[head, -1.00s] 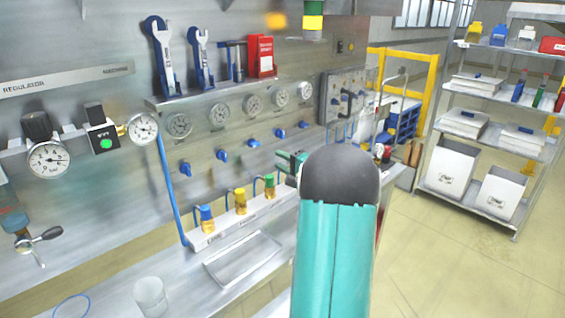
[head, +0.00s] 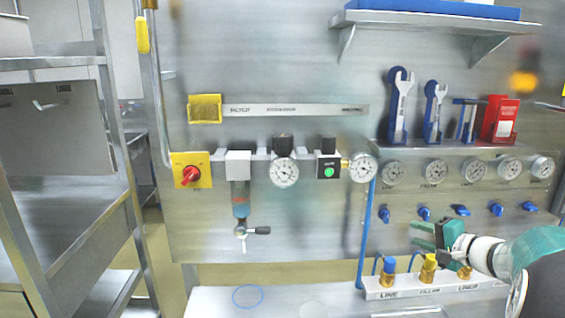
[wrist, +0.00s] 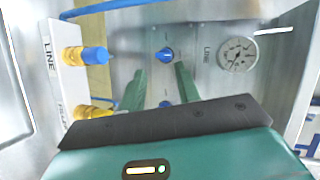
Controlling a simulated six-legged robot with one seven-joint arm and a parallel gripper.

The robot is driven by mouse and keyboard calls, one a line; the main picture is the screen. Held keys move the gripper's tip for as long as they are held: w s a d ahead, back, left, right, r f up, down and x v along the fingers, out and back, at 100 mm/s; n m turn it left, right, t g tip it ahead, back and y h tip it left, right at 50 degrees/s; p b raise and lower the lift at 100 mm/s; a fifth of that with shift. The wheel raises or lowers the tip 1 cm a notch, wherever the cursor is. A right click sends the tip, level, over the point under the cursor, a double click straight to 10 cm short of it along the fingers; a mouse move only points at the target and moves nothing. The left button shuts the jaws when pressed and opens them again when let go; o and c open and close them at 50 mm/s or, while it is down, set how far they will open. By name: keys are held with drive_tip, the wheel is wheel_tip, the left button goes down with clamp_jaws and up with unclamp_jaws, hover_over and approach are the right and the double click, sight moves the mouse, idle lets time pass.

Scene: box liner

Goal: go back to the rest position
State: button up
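My gripper (head: 425,236) is at the lower right in the head view, in front of the steel panel and above the row of brass fittings. In the wrist view its two green fingers (wrist: 160,88) stand apart with nothing between them. A blue valve knob (wrist: 165,54) on the panel shows beyond the fingertips. A brass fitting with a blue cap (wrist: 90,55) is to their left, apart from them. The same fitting shows in the head view (head: 388,271). A pressure gauge (wrist: 237,53) is to the right of the fingers.
The white fitting rack (head: 400,291) stands on the steel bench (head: 220,300) below my gripper. A row of gauges (head: 435,170) and tools on a ledge are above. A metal shelf frame (head: 70,250) stands at the left. A red switch (head: 190,173) is on the panel.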

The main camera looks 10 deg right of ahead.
drive_tip(key=s+a+n+g+y, duration=0.1)
drive_tip(key=s+a+n+g, duration=0.25)
drive_tip(key=a, duration=0.75)
drive_tip(key=s+a+n+g+y, duration=0.1)
drive_tip(key=s+a+n+g, duration=0.25)
drive_tip(key=a, duration=0.65)
drive_tip(key=s+a+f+n+h, duration=0.1)
drive_tip(key=s+a+n+h, duration=0.2)
drive_tip(key=s, duration=0.5)
drive_tip(key=s+a+f+n+g+h, duration=0.1)
drive_tip(key=s+a+n+h, duration=0.2)
drive_tip(key=s, duration=0.6)
drive_tip(key=shift+s+a+f+g+h, duration=0.2)
drive_tip(key=shift+s+a+g+h, duration=0.1)
drive_tip(key=shift+a, duration=0.6)
